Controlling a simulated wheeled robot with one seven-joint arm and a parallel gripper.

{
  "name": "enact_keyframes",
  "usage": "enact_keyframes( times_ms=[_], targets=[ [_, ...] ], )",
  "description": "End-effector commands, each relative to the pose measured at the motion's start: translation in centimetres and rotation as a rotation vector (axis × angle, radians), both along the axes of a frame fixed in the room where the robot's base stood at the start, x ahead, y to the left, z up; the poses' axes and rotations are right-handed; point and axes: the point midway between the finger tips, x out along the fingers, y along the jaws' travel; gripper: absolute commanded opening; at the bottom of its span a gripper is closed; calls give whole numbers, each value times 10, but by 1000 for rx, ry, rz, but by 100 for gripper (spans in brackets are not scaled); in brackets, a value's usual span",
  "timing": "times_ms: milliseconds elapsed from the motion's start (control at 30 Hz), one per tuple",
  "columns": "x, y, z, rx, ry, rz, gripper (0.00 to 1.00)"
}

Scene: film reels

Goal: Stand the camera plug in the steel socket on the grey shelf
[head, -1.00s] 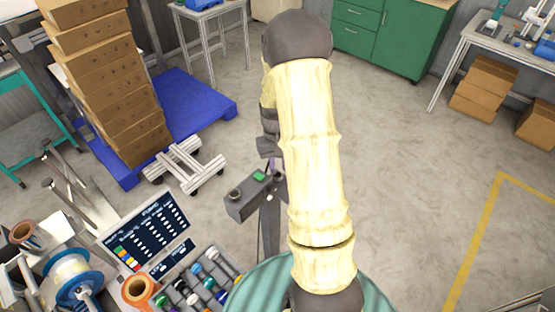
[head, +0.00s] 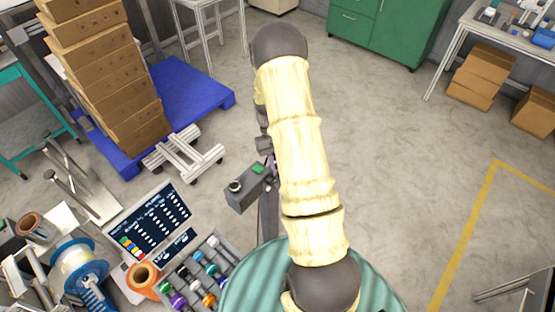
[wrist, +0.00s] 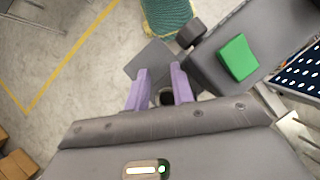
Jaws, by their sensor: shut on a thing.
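The grey shelf (head: 245,196) stands left of my arm in the head view, with a green patch on top and a dark round fitting (head: 235,186) near its left end. This fitting may be the steel socket, but I cannot be sure. The shelf (wrist: 212,72) is at the right in the wrist view. My gripper (wrist: 161,74) has two purple fingers, shut on a dark grey piece (wrist: 152,58) that looks like the camera plug, just left of the shelf's edge. Its lower part is hidden. In the head view my arm mostly hides the gripper.
The green patch (wrist: 238,57) lies on the shelf. A dark stubby knob (wrist: 190,33) shows beside the shelf. Stacked boxes (head: 105,85) stand on a blue pallet.

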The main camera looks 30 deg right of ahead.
Motion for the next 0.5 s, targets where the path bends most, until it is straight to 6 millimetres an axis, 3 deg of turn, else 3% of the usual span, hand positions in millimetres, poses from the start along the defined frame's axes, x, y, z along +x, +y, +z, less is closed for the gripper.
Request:
enact_keyframes(
  times_ms=[500],
  targets=[
    [-15,3,-16,45,254,1,0]
  ],
)
